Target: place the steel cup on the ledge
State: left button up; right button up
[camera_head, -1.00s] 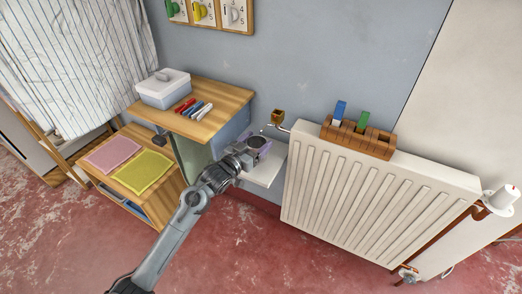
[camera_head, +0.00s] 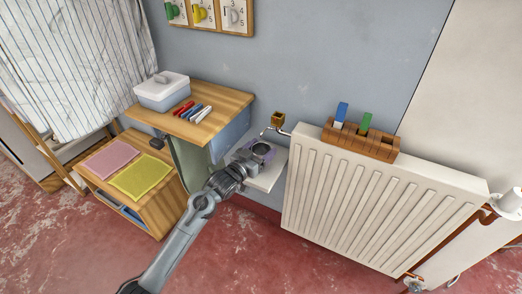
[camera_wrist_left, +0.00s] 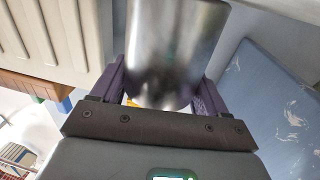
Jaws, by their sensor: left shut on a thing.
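The steel cup (camera_head: 262,148) is in my left gripper (camera_head: 259,153), with its dark round opening showing from above. In the left wrist view the cup (camera_wrist_left: 172,45) is a large shiny grey wall between the two purple fingers of my left gripper (camera_wrist_left: 160,88), which are shut on it. The white ledge (camera_head: 268,178) lies between the wooden table and the radiator, partly hidden by the gripper. The cup is over the ledge's back part in the head view. I cannot tell whether the cup touches it. My right gripper is not in view.
The white radiator (camera_head: 375,204) stands close to the right, with a wooden block rack (camera_head: 360,142) on top.

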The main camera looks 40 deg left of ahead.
pick_arm(q)
jog(key=shift+f, duration=0.1)
jog(key=o, duration=1.1)
jog(key=shift+s, duration=0.2)
jog(key=s+p, duration=0.4)
jog(key=s, duration=0.7)
jog(key=s+d+f+m+g, duration=0.1)
jog(key=s+d+f+g, duration=0.7)
jog(key=s+d+f, duration=0.25)
jog(key=s+d+g, duration=0.2)
jog(key=s+d, duration=0.1)
jog(key=s, duration=0.2)
jog(key=s+d+f+m+g, duration=0.1)
jog(key=s+d+g, duration=0.1)
jog(key=s, duration=0.4)
jog(key=s+d+f+g+h, duration=0.1)
jog(key=s+d+g, duration=0.1)
jog(key=s, duration=0.3)
jog(key=shift+s+d+m, duration=0.25)
jog(key=shift+d+m, duration=0.05)
jog(key=shift+d, duration=0.6)
